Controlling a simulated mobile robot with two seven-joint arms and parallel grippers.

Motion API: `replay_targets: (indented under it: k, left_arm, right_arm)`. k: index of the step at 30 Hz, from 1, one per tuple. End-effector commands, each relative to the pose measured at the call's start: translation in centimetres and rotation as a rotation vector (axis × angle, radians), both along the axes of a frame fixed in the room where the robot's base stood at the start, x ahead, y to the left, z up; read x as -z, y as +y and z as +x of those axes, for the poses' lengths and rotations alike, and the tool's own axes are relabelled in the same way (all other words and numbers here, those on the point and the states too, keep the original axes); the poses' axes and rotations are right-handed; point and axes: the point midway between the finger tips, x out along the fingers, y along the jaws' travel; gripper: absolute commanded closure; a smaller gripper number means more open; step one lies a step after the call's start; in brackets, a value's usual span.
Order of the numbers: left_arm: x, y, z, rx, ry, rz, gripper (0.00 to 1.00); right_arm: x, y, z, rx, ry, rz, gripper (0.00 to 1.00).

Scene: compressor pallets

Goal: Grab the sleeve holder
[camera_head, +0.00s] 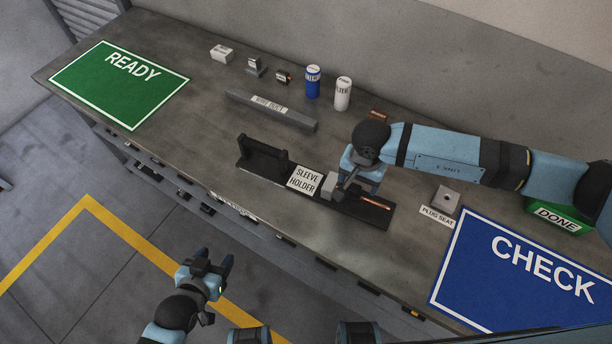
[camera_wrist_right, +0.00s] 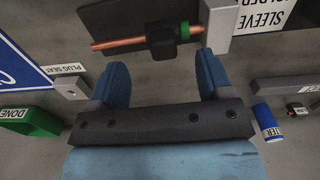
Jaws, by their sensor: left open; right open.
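The sleeve holder lies on the grey workbench: a long black base (camera_head: 264,177) with a raised black handle at its left end, a white "SLEEVE HOLDER" label and a grey block (camera_head: 328,186). A copper tube (camera_head: 374,202) lies along its right part; in the right wrist view the copper tube (camera_wrist_right: 120,44) passes by a black clamp with a green ring. My right gripper (camera_head: 352,178) is open above the holder's right half and hides part of it. In its wrist view the open fingers (camera_wrist_right: 163,76) point toward the clamp, with nothing between them. My left gripper (camera_head: 212,266) is open and empty, off the bench's front edge.
A grey wire duct (camera_head: 271,110) lies behind the holder, with a blue can (camera_head: 313,81) and a white can (camera_head: 342,93) beyond it. A plug seat (camera_head: 445,198) and the blue CHECK mat (camera_head: 520,270) are at right. The green READY mat (camera_head: 120,85) is far left.

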Motion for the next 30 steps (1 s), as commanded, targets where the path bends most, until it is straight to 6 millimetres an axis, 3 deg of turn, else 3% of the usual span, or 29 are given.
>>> replay_targets:
  k: [3,9,17,26,30]
  left_arm:
    - [-1.1,-0.1,0.0,0.001,0.0,-0.001,0.44]
    - [-1.4,-0.1,0.0,-0.001,-0.002,-0.001,0.44]
    - [-1.2,0.0,-0.1,-0.002,0.0,-0.001,0.44]
    - [-1.1,0.1,-0.1,-0.004,0.002,0.001,0.44]
    - [-1.1,0.1,-0.1,-0.004,0.002,0.001,0.44]
  right_arm:
    - [1.7,0.3,0.2,0.002,0.004,-0.001,0.28]
    - [4.0,0.3,0.3,0.001,0.002,0.0,0.28]
    - [4.2,0.3,0.3,0.0,0.0,0.001,0.3]
    - [4.2,0.3,0.3,0.001,0.001,0.0,0.99]
    - [4.2,0.3,0.3,0.001,0.001,0.0,1.0]
